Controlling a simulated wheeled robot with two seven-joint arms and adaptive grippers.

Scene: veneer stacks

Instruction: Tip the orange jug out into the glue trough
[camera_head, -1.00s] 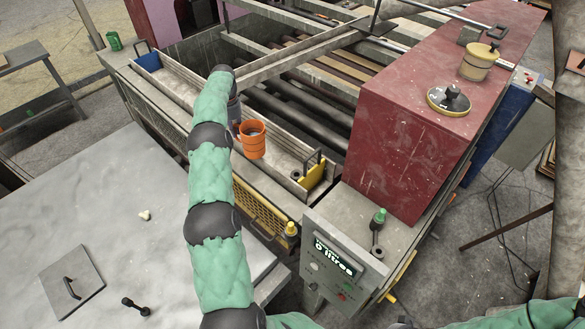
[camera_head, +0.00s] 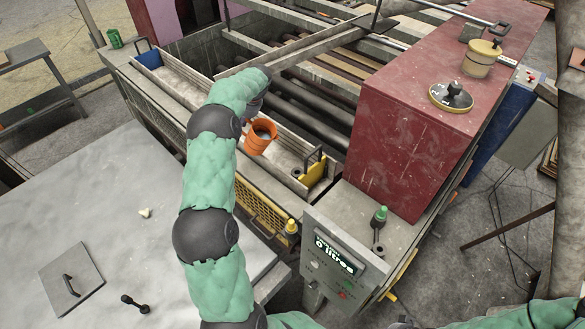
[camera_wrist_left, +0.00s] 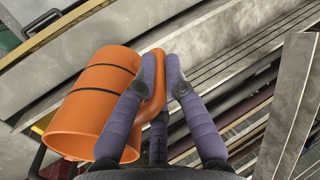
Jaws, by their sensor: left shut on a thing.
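The orange jug (camera_head: 257,140) is in the air over the glue trough (camera_head: 292,153), near the trough's yellow end. My left gripper (camera_wrist_left: 160,72) is shut on the jug's handle. In the head view my left arm mostly hides that gripper. My right gripper is not in view.
A control box display (camera_head: 333,256) reads "0 litres". A red housing (camera_head: 410,140) stands right of the trough, bearing a cream pot (camera_head: 481,59). Rollers and metal bars lie behind the trough. A pale table (camera_head: 120,210) fills the lower left.

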